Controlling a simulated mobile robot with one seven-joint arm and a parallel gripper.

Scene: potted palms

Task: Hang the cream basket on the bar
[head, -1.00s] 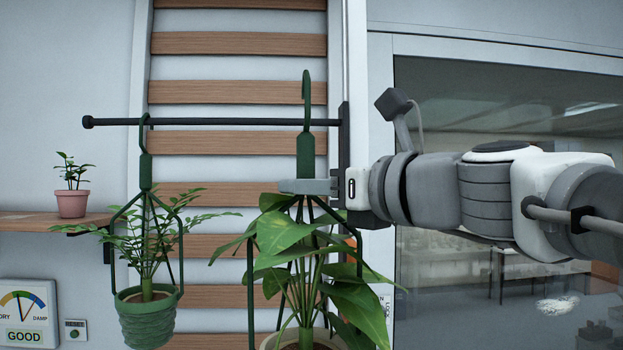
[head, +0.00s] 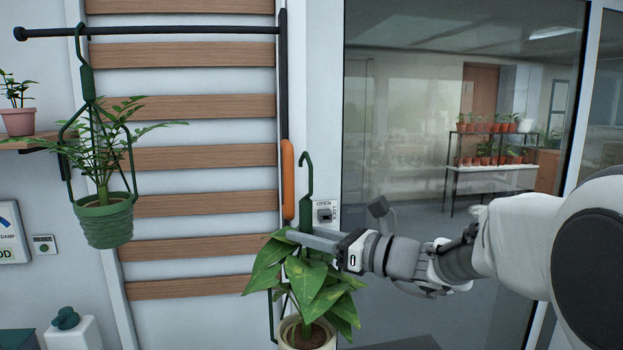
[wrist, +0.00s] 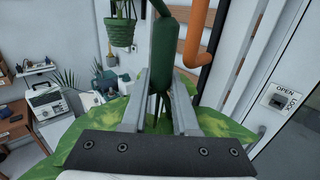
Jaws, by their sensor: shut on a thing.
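The cream basket (head: 289,338) holds a broad-leaved plant and hangs upright from a green hanger with an open hook (head: 306,175) at its top. My gripper (head: 302,239) is shut on the hanger's green grip, below the hook. The wrist view shows the grip (wrist: 163,60) between the two fingers. The dark bar (head: 180,31) runs across the upper left in the head view. The hook is well below the bar and to the right of its right end, apart from it. Leaves hide part of the hanger frame, and the pot's bottom is cut off.
A green basket (head: 105,222) with a fern-like plant hangs on the bar's left part. A dark upright with an orange handle (head: 288,180) stands just left of the hook. A wall switch (head: 325,214) and glass door are behind. The bar's middle and right are clear.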

